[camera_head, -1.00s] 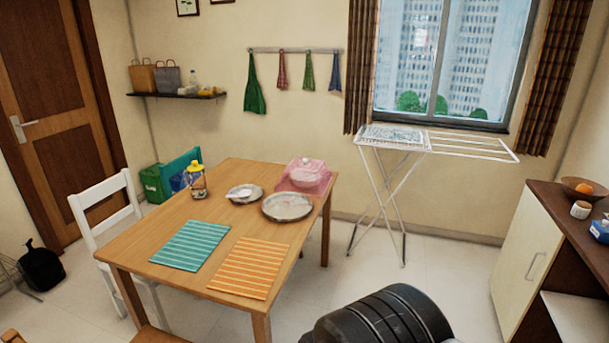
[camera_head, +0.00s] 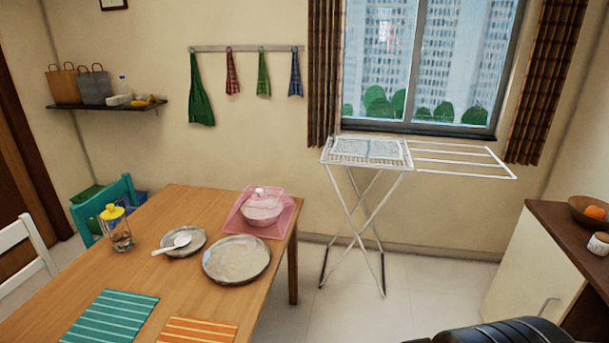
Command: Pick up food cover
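A pink, see-through food cover (camera_head: 284,218) shows at the far right corner of the wooden table (camera_head: 150,262). A pale pink lidded bowl (camera_head: 262,209) with a white knob is at the same spot. I cannot tell whether the cover lies under or over the bowl. A dark, rounded part of my arm shows at the bottom right edge, well apart from the table. My gripper is not in view.
A large metal plate (camera_head: 236,262), a smaller plate with a white spoon (camera_head: 183,242) and a yellow-topped jar (camera_head: 119,231) stand near the cover. A drying rack (camera_head: 368,152) stands right of the table. Floor between rack and table is clear.

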